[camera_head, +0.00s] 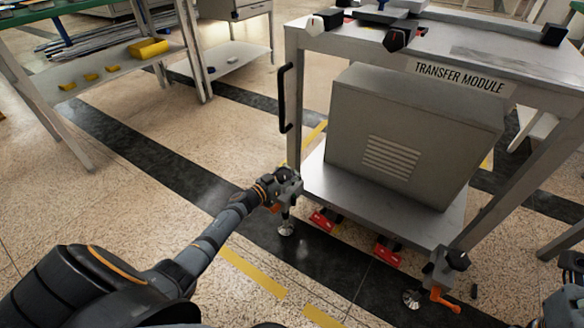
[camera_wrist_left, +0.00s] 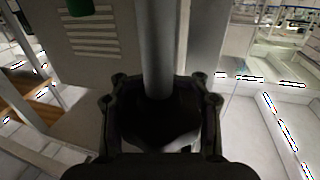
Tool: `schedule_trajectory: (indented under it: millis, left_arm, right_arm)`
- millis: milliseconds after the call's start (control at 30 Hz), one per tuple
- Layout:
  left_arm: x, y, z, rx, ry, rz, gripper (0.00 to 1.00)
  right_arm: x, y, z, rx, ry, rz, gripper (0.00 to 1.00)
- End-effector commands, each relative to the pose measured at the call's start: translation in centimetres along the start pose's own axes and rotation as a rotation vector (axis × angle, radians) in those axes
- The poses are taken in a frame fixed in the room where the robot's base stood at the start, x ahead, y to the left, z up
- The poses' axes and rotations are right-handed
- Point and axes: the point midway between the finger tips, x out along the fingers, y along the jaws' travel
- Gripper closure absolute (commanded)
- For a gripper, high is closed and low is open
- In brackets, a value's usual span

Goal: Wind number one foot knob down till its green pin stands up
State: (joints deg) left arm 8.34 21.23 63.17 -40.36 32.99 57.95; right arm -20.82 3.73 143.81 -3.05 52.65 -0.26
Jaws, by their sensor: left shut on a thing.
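My left gripper (camera_head: 290,186) is at the near left leg of the grey transfer module (camera_head: 410,140), low down beside its lower shelf. In the left wrist view its fingers (camera_wrist_left: 160,118) are shut around a dark foot knob (camera_wrist_left: 158,125), with a grey post rising behind it. In the head view the gripper mostly covers this knob; the round foot pad (camera_head: 286,228) shows on the floor below. A green cylinder (camera_wrist_left: 90,7) shows at the top edge of the wrist view; I cannot tell whether it is the pin.
The other near foot has a black knob (camera_head: 457,259) and an orange lever (camera_head: 441,298). Red pedals (camera_head: 386,254) lie under the module's lower shelf. A workbench (camera_head: 110,75) with yellow parts stands at upper left. The floor left of the module is clear.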

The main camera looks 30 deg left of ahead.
Motion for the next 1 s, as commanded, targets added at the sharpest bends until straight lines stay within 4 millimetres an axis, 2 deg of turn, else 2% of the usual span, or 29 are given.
schedule_trajectory:
  millis: [433, 467, 600, 867, 1000]
  left_arm:
    - [-0.1, 0.1, 0.2, -0.002, -0.003, 0.009, 0.98]
    - [-0.1, 0.1, 0.2, -0.002, -0.003, 0.009, 0.62]
    - [-0.1, 0.1, 0.1, -0.002, -0.003, 0.009, 0.44]
    - [-0.1, 0.1, 0.1, -0.002, -0.002, 0.008, 0.44]
    - [-1.2, 0.0, 0.2, 0.000, -0.004, 0.008, 0.44]
  right_arm:
    - [0.1, 0.0, 0.0, 0.001, 0.001, 0.000, 1.00]
    - [0.1, 0.0, 0.0, 0.001, 0.000, 0.000, 1.00]
    - [0.1, 0.0, 0.0, 0.001, 0.000, 0.000, 1.00]
    - [0.1, 0.0, 0.0, 0.000, -0.001, 0.000, 1.00]
    - [0.1, 0.0, 0.0, 0.000, 0.000, 0.001, 1.00]
